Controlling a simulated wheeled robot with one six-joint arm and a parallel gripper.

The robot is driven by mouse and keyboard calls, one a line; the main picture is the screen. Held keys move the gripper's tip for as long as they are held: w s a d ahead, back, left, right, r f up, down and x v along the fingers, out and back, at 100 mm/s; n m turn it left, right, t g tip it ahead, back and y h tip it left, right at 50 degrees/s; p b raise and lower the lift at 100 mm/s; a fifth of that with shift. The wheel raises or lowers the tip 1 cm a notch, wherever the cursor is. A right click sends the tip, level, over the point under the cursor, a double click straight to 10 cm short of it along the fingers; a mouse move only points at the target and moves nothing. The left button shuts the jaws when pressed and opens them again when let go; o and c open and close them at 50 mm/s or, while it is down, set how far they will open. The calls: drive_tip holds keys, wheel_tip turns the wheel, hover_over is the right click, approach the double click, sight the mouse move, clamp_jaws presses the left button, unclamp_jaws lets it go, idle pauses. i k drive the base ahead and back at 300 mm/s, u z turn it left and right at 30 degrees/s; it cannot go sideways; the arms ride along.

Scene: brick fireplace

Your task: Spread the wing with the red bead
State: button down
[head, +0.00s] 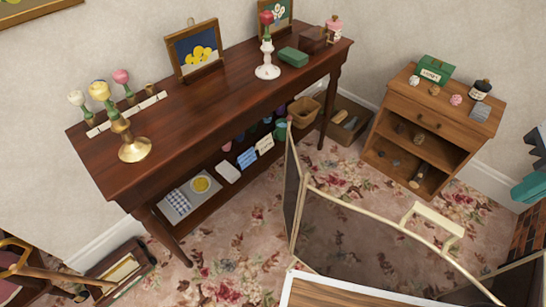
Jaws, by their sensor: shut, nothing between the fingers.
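A folding fire screen stands on the floor at the lower right of the head view. Its middle panel (350,235) is dark see-through mesh in a pale frame with a curved top rail. A cream handle (434,224) stands up from that rail. One narrow wing (292,188) shows at the left end, angled to the middle panel. Another edge runs off at the lower right, partly cut off. My gripper cannot be made out; teal and dark parts at the right edge may belong to my arm.
A dark wooden console table (215,95) with candlesticks and frames stands behind, left of the screen. A small wooden cabinet (438,125) stands at the back right. Brickwork (529,230) shows at the right edge. Flowered carpet (225,268) lies clear left of the screen.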

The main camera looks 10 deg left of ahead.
sight(292, 189)
drive_tip(key=u, duration=0.85)
drive_tip(key=k, duration=1.15)
drive_tip(key=u, duration=1.4)
drive_tip(key=i, duration=1.1)
drive_tip(key=z, duration=1.05)
drive_tip(key=i, duration=0.75)
drive_tip(key=z, duration=0.9)
